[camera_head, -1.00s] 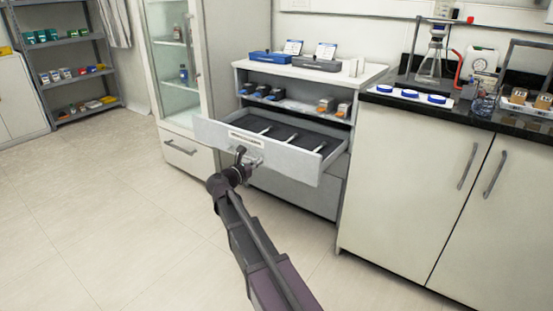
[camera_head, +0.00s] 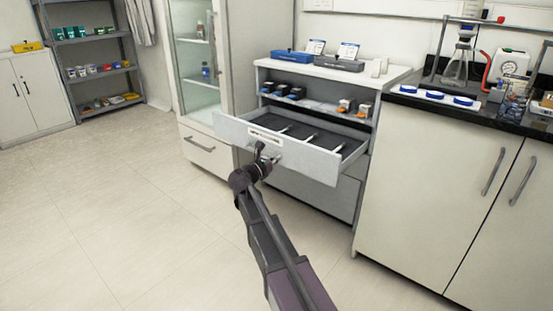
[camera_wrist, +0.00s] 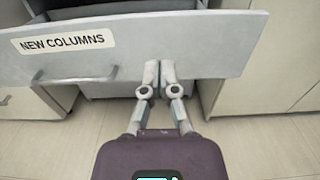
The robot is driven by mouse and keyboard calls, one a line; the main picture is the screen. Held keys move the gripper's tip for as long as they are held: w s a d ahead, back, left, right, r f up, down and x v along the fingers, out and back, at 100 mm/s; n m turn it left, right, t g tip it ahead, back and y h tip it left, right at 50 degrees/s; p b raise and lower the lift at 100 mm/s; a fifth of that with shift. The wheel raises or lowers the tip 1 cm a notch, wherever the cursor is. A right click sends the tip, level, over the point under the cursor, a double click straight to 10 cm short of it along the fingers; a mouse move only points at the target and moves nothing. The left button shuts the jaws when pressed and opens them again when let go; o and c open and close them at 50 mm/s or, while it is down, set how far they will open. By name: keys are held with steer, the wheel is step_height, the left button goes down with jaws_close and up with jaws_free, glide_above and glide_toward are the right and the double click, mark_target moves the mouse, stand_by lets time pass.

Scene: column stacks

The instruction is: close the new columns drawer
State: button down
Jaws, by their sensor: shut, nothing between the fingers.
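The new columns drawer (camera_head: 312,161) is pulled well out of the grey-white cabinet in the head view. Its dark inside shows several pale, thin columns. In the wrist view its front panel (camera_wrist: 215,45) crosses the top, with a label (camera_wrist: 62,42) reading NEW COLUMNS and a grey bar handle (camera_wrist: 75,78) at left. My gripper (camera_head: 261,152) is at the drawer front in the head view. In the wrist view my gripper (camera_wrist: 160,68) is shut and empty, its fingertips against or just before the panel, right of the handle. I cannot tell whether they touch.
A lower drawer front (camera_head: 312,194) is closed beneath. An open shelf (camera_head: 318,107) above holds small boxes. A glass-door cabinet (camera_head: 203,75) stands at left and a black-topped bench (camera_head: 480,118) at right. The tiled floor (camera_head: 130,200) in front is clear.

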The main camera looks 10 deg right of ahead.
mark_target(299, 143)
steer(key=x, duration=1.2)
steer(key=shift+w, duration=0.2)
